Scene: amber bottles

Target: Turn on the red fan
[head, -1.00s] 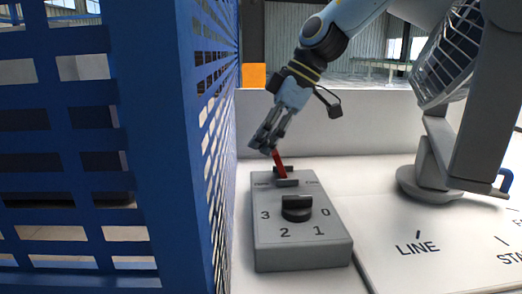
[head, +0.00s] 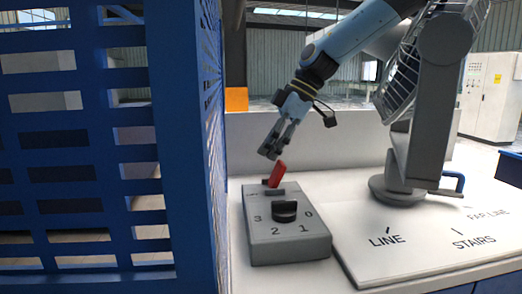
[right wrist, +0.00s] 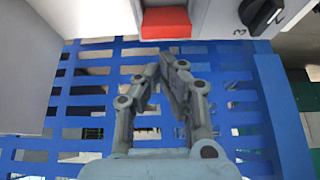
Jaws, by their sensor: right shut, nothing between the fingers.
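A grey control box (head: 288,243) stands on the white table. It carries a red lever (head: 277,175) at its back and a black knob (head: 285,210) in front, marked 0 to 3. The lever leans to the right in the head view. My right gripper (head: 270,154) is shut and empty, just above and left of the lever's tip; I cannot tell if they touch. In the right wrist view the fingers (right wrist: 170,62) are together just below the red lever (right wrist: 166,22). A grey fan (head: 400,85) on a stand is behind at right; no red shows on it. My left gripper is out of view.
A tall blue slotted crate wall (head: 208,150) stands close at the left of the box. A white board (head: 430,245) printed LINE and STAIRS lies to the right. A low pale wall (head: 300,140) runs behind.

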